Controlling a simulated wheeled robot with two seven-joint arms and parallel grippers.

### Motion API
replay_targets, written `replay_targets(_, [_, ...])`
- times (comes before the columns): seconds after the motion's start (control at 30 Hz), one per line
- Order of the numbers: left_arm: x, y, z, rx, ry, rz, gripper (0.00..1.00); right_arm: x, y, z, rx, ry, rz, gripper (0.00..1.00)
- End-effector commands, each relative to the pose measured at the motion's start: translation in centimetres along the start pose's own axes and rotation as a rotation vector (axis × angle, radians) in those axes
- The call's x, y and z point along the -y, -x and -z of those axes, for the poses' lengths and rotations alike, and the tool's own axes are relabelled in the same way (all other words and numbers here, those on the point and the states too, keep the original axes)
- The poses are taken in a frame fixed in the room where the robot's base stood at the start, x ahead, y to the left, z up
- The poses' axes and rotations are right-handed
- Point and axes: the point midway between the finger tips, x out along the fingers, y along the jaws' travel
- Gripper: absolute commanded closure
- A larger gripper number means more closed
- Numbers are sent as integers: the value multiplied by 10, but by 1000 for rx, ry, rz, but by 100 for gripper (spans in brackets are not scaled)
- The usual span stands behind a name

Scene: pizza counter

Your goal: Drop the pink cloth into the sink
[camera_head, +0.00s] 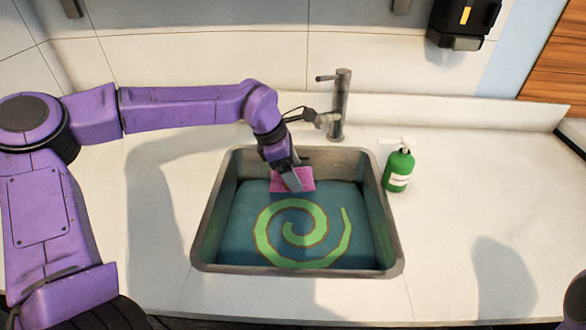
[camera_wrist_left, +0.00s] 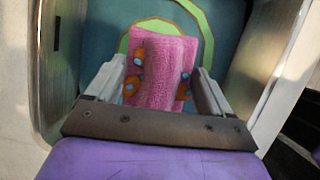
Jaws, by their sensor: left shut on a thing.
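The pink cloth (camera_head: 306,180) is in my left gripper (camera_head: 291,178), over the back part of the sink (camera_head: 212,215). In the left wrist view the cloth (camera_wrist_left: 160,72) lies between the two fingers (camera_wrist_left: 158,88), with small orange and blue spots on it. The gripper is shut on it. The steel sink has a blue-green bottom with a light green spiral (camera_head: 262,235). I cannot tell whether the cloth touches the sink bottom. My right gripper is not in view.
A grey faucet (camera_head: 340,105) stands behind the sink, close to my left wrist. A green soap bottle (camera_head: 398,168) stands right of the sink. A black dispenser (camera_head: 462,22) hangs on the wall. The white counter (camera_head: 450,230) is clear on the right.

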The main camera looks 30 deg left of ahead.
Motion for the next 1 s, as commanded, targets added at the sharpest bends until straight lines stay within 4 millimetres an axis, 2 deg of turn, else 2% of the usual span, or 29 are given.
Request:
replay_targets(0.07, [0, 1, 0, 0, 0, 0, 48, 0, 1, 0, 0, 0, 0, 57])
replay_targets(0.1, [0, 1, 0, 0, 0, 0, 5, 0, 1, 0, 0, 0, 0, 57])
replay_targets(0.13, [0, 1, 0, 0, 0, 0, 0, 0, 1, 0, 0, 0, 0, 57])
replay_targets(0.33, [0, 2, 0, 0, -1, 0, 0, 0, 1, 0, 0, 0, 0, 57])
replay_targets(0.43, [0, 10, -1, 2, -1, -2, 0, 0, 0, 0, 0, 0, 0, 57])
replay_targets(0.8, [0, 91, 0, 2, 0, -4, 0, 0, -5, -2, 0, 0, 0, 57])
replay_targets(1.0, [1, 107, 0, 1, 0, -1, 0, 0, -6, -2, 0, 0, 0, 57])
